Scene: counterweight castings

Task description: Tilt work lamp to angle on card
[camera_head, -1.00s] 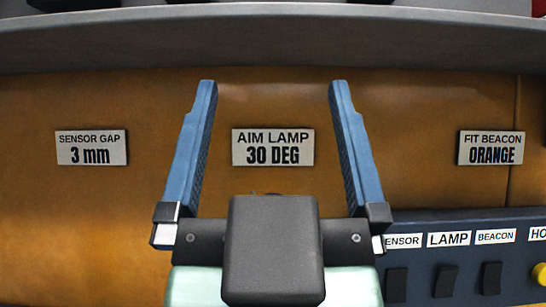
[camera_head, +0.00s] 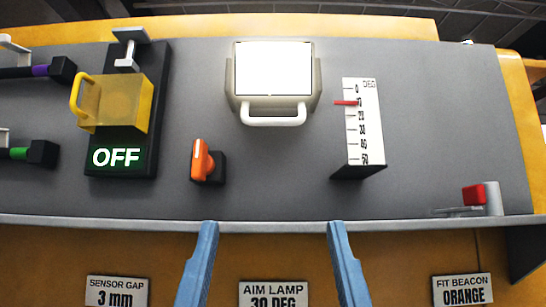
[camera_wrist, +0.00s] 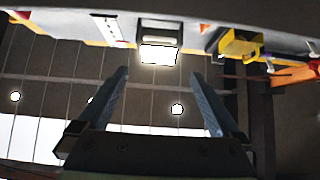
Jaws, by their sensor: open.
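The work lamp (camera_head: 273,85) is a lit white panel in a pale housing with a white handle (camera_head: 273,120) on its near side. It also shows glowing in the wrist view (camera_wrist: 158,52). To its right stands an angle scale (camera_head: 365,130) marked DEG, with a red pointer (camera_head: 346,103) near its upper end, just below the 0 mark. The card (camera_head: 273,294) reads AIM LAMP 30 DEG, its bottom cut off. My gripper (camera_head: 271,228) is open and empty, its blue fingers apart in front of the panel's near edge. In the wrist view my gripper (camera_wrist: 158,75) points toward the lamp, apart from it.
An orange knob (camera_head: 203,162) sits left of the lamp. Further left are a yellow guard (camera_head: 112,103) and a green OFF display (camera_head: 116,157). A red part on a grey bracket (camera_head: 482,198) stands at right. The grey panel between lamp and near edge is clear.

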